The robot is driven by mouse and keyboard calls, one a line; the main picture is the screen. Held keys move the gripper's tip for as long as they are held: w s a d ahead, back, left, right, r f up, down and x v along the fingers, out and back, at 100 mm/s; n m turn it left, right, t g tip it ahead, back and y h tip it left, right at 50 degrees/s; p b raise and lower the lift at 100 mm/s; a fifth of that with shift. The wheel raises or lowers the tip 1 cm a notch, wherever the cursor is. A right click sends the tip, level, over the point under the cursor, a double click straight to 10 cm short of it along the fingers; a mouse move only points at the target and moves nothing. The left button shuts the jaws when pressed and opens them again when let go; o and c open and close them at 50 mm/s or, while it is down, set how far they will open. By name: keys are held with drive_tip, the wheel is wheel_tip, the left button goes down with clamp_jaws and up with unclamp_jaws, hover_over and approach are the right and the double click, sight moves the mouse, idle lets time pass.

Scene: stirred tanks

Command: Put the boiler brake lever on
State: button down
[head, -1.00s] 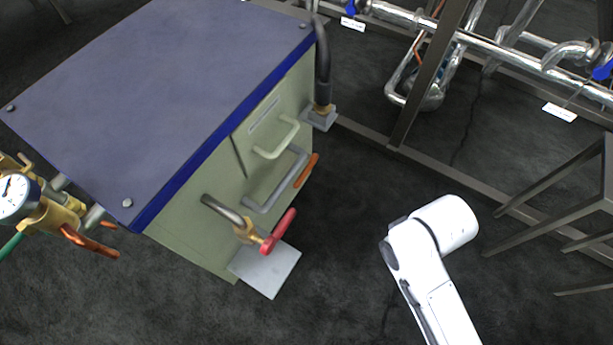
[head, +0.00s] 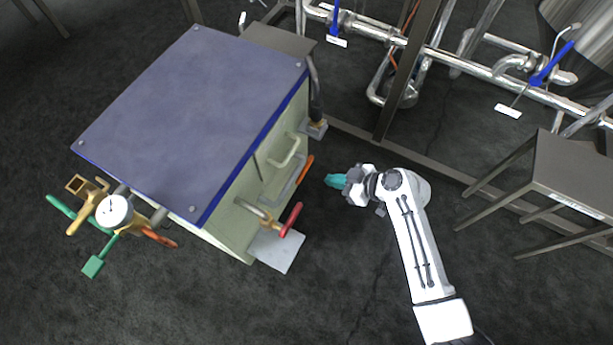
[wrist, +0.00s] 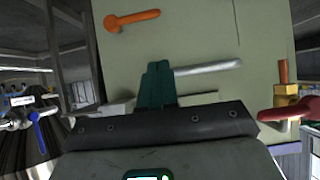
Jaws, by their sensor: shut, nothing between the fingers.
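The boiler (head: 235,222) is a pale green cabinet with a blue-edged top, at the left of the head view. An orange lever (head: 304,170) is on its front face, beside a grey bar handle (head: 284,181). The wrist view shows the orange lever (wrist: 132,20) at upper left, lying nearly level and slightly tilted. No label tells which lever is the brake. My gripper (head: 335,181) has teal fingers, shut and empty, to the right of the orange lever and apart from it. In the wrist view the fingers (wrist: 157,85) overlap the left end of the grey bar.
A red-handled valve (head: 291,220) sticks out low on the boiler front, above a grey plate (head: 276,250). A pale handle (head: 286,152) is higher up. A gauge with brass and green valves (head: 114,211) is at left. A metal stand (head: 570,180) is at right. Dark floor lies between.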

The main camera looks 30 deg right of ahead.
sight(303, 173)
drive_tip(key=shift+w, duration=0.15)
drive_tip(key=s+d+f+b+x, duration=0.1)
drive_tip(key=b+x, duration=0.4)
drive_tip(key=x, duration=0.7)
drive_tip(key=shift+a+f, duration=0.2)
drive_tip(key=shift+f, duration=0.6)
drive_tip(key=shift+w+f+b, duration=0.1)
drive_tip(key=shift+b, duration=0.25)
